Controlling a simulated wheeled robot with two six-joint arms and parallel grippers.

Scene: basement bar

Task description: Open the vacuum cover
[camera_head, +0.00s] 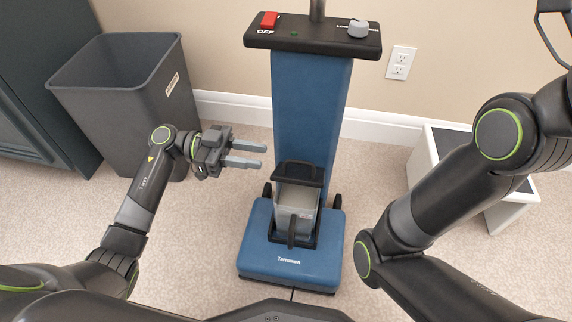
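A blue upright vacuum (311,110) stands on the carpet in the middle of the view, with a blue base marked Tarrowen. A clear bin (297,197) with a dark handle in front sits in the base. The black cover (299,172) is at the top of the bin, against the blue column; I cannot tell how far it is raised. My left gripper (258,155) is left of the column, above and left of the cover, touching nothing I can make out. Its two grey fingers point right with an empty gap between them.
A grey bin (133,100) stands behind my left arm, beside a dark cabinet (38,60). A white open box-like unit (424,172) stands behind my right arm. The vacuum's top panel (312,37) has a red OFF switch and a knob. Carpet around the base is clear.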

